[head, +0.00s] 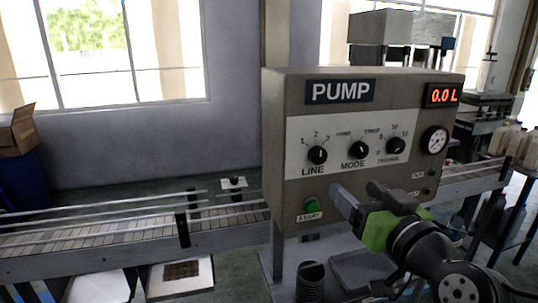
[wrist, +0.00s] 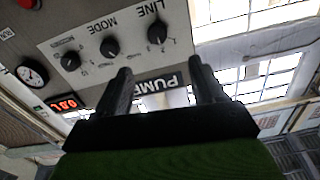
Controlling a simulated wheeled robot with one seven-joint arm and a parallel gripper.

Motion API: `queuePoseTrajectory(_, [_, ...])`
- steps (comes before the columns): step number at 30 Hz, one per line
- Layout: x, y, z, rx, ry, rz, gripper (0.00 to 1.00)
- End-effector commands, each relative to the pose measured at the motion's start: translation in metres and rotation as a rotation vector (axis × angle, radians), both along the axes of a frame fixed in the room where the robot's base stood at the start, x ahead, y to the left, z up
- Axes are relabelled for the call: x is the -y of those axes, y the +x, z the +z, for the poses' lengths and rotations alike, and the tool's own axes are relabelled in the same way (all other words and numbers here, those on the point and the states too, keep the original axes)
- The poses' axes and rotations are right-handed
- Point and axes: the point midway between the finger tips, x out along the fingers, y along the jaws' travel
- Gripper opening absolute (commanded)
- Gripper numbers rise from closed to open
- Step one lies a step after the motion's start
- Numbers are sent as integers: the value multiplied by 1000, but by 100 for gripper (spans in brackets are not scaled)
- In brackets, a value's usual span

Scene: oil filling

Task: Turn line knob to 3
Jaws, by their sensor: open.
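The black LINE knob (head: 317,155) is at the left of the white plate on the pump panel (head: 290,190), with the numbers 1, 2 and 3 around its top. I cannot tell for sure which number its pointer faces. In the wrist view the LINE knob (wrist: 157,31) appears upside down, beyond and between my two fingers. My gripper (head: 357,194) is open and empty in front of the panel's lower part, below and to the right of the LINE knob. In the wrist view my gripper (wrist: 158,70) shows both dark fingers apart, touching no knob.
The MODE knob (head: 358,150) and a third knob (head: 396,146) sit to the right of LINE. A green START button (head: 311,204) is below. The display (head: 442,95) reads 0.0 L above a gauge (head: 434,140). A conveyor (head: 120,238) runs along the left.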

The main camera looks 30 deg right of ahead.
Motion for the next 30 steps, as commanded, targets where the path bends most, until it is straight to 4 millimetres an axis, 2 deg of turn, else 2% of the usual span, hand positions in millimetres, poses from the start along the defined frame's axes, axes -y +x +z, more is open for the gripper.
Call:
queuePoseTrajectory(3, [4,-3,3,6,12,-8,69])
queuePoseTrajectory(8, [9,14,4,5,13,-7,69])
queuePoseTrajectory(21, [38,118,5,5,11,-1,69])
queuePoseTrajectory(25, [44,137,4,5,11,-3,69])
queuePoseTrajectory(30, [47,146,3,6,9,-6,69])
